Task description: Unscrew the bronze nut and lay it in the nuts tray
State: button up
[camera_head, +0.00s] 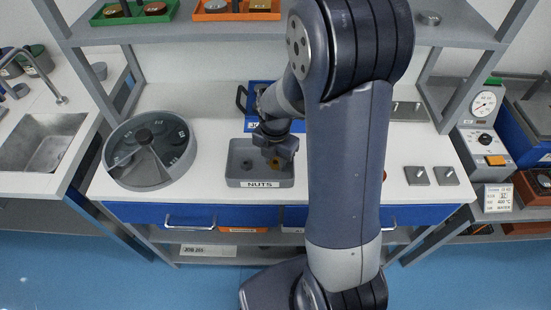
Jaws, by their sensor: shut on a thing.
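My gripper (276,153) is over the grey nuts tray (259,183), which has a white NUTS label on its front. It points down and is shut on the bronze nut (274,163), a small brownish-gold shape low between the fingers. I cannot tell whether the nut touches the tray floor. A dark nut (246,163) lies in the left part of the tray. My arm hides the bench just right of the tray.
A round grey sectioned tray (150,176) stands left on the white bench. A blue object (262,96) stands behind the nuts tray. Two small grey plates with pins (417,175) lie to the right. A shelf with green and orange trays (236,13) hangs above.

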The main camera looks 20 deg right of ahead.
jog(key=shift+s+f, duration=0.1)
jog(key=shift+f, duration=0.1)
jog(key=o, duration=0.9)
jog(key=shift+o, duration=0.6)
jog(key=shift+r, duration=0.15)
notch_tip(320, 180, up, 11)
jog(key=shift+f, duration=0.1)
notch_tip(320, 180, down, 11)
